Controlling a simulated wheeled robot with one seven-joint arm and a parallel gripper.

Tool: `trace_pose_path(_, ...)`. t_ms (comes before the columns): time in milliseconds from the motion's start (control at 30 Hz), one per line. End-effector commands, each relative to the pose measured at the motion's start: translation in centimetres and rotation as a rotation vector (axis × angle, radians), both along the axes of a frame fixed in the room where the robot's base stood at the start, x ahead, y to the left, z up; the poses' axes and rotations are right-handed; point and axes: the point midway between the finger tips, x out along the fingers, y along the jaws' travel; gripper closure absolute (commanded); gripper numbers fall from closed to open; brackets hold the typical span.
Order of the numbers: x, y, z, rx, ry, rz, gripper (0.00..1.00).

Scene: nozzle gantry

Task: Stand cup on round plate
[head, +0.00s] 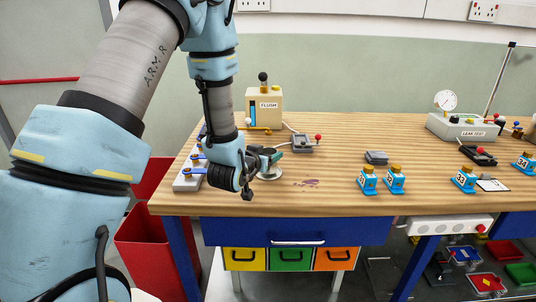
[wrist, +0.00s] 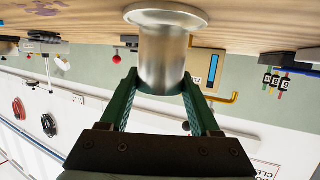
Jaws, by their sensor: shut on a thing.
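A shiny metal cup (wrist: 164,62) is held between the green fingers of my gripper (wrist: 161,84) in the wrist view, which is upside down.

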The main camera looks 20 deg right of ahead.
Motion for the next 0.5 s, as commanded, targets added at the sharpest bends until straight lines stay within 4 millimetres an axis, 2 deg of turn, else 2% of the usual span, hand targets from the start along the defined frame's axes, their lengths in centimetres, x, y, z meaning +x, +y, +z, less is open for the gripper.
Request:
trace_pose_path(467,0.0,0.0,-0.9,-0.001,-0.001,0.0,0.98)
trace_pose_path(500,-0.02,0.0,-0.82,-0.001,-0.001,0.0,0.35)
